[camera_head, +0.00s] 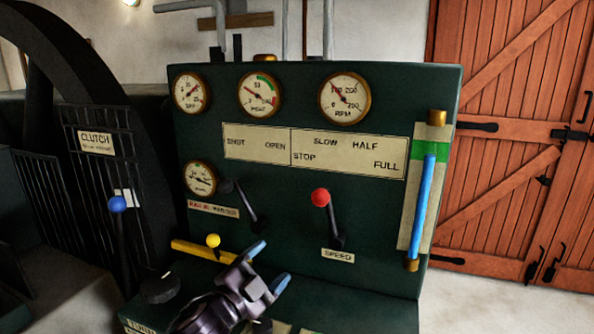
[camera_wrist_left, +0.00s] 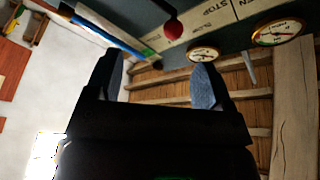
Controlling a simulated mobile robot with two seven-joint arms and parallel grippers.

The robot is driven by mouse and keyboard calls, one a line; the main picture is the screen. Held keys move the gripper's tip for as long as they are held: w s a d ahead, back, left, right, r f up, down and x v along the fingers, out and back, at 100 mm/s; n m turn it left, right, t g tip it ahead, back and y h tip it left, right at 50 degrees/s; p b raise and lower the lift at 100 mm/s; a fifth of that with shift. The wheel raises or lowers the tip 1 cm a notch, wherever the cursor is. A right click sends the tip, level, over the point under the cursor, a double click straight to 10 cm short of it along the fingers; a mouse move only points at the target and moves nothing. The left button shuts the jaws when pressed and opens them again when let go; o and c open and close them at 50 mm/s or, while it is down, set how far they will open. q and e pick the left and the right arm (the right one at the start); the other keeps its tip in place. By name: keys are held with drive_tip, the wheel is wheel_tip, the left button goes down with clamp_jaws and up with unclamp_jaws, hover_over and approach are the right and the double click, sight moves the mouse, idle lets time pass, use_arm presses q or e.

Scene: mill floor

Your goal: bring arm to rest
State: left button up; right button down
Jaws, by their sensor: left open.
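My left gripper (camera_head: 268,265) is in the lower middle of the head view, in front of the dark green control panel (camera_head: 270,200). Its two blue-tipped fingers are apart with nothing between them. In the left wrist view the open fingers (camera_wrist_left: 162,88) show against the wooden ceiling, with the panel along the top. The red-knobbed speed lever (camera_head: 320,198) stands up and to the right of the gripper, apart from it. It also shows in the left wrist view (camera_wrist_left: 172,28). The yellow-knobbed lever (camera_head: 213,240) is just left of the fingers. My right gripper is not in view.
The panel carries several round gauges (camera_head: 344,98) and a blue sight tube (camera_head: 423,205) at its right edge. A blue-knobbed clutch lever (camera_head: 117,204) and a large dark wheel (camera_head: 75,70) stand at the left. Wooden doors (camera_head: 520,150) are at the right.

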use_arm(q)
drive_tip(key=s+a+f+n+y, duration=0.6)
drive_tip(key=a+f+n, duration=0.2)
drive_tip(key=f+n, duration=0.15)
drive_tip(key=s+a+f+n+g+y, duration=0.2)
drive_tip(key=s+a+f, duration=0.4)
drive_tip(key=s+f, duration=0.4)
drive_tip(key=s+a+f+n+g+y, duration=0.3)
drive_tip(key=s+a+f, duration=0.4)
drive_tip(key=s, duration=0.8)
wheel_tip(320, 180, down, 3)
drive_tip(key=shift+s+a+f+n+y, duration=0.1)
drive_tip(key=shift+s+a+n+y, duration=0.15)
drive_tip(key=shift+n+y, duration=0.65)
drive_tip(key=shift+n+h, duration=0.25)
drive_tip(key=shift+h, duration=0.05)
